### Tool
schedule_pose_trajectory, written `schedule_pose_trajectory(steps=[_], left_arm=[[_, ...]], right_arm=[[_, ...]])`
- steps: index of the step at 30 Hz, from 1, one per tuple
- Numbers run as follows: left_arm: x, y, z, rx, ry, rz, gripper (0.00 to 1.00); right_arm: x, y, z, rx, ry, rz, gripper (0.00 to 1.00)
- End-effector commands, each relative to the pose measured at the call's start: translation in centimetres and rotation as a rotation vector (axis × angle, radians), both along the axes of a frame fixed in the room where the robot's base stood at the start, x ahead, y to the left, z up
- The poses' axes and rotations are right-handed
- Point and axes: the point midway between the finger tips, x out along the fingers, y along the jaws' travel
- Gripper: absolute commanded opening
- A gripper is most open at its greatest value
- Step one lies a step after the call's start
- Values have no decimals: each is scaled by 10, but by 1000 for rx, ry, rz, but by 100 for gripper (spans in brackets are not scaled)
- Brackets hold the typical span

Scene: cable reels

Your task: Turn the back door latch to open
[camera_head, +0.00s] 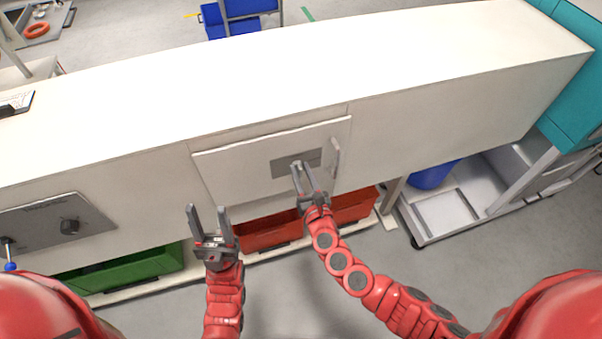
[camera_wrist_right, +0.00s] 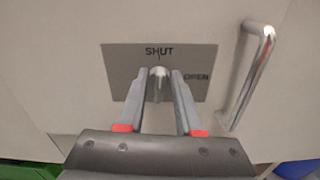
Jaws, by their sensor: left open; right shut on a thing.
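The back door (camera_head: 235,170) is a pale panel in the front of the long white cabinet and looks closed. Its grey latch plate (camera_head: 283,167) also shows in the right wrist view (camera_wrist_right: 122,75), marked SHUT at the top and OPEN at the right. The latch knob (camera_wrist_right: 158,72) points up toward SHUT. My right gripper (camera_head: 302,166) has its fingers on both sides of the knob, shut on it. My left gripper (camera_head: 208,212) is open and empty in front of the cabinet, left of the door's lower part.
A metal door handle (camera_head: 335,157) stands right of the latch plate, also in the right wrist view (camera_wrist_right: 252,75). A green bin (camera_head: 125,270) and a red bin (camera_head: 268,232) sit under the cabinet. A grey panel with a knob (camera_head: 68,227) is at left.

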Motion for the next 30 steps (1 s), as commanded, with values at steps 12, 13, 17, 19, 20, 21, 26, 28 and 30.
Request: schedule_pose_trajectory(steps=[12,13,17,19,20,21,26,28,30], left_arm=[[0,0,-41,0,0,0,50],[0,0,-43,0,0,0,50],[0,0,-55,0,0,0,50],[0,0,-61,0,0,0,50],[0,0,-63,0,0,0,50],[0,0,-66,0,0,0,50],[0,0,-79,0,0,0,50],[0,0,-84,0,0,0,50],[0,0,-90,0,0,0,50]], right_arm=[[1,-4,-5,330,104,-1,0],[2,-5,-6,357,113,-2,0],[2,-6,-6,475,151,-2,0],[2,-6,-6,539,172,-1,0],[2,-6,-6,566,180,0,0],[2,-6,-7,603,193,-1,0],[3,-8,-8,746,239,-2,0],[3,-8,-8,809,259,0,0],[3,-8,-8,873,280,1,0]])
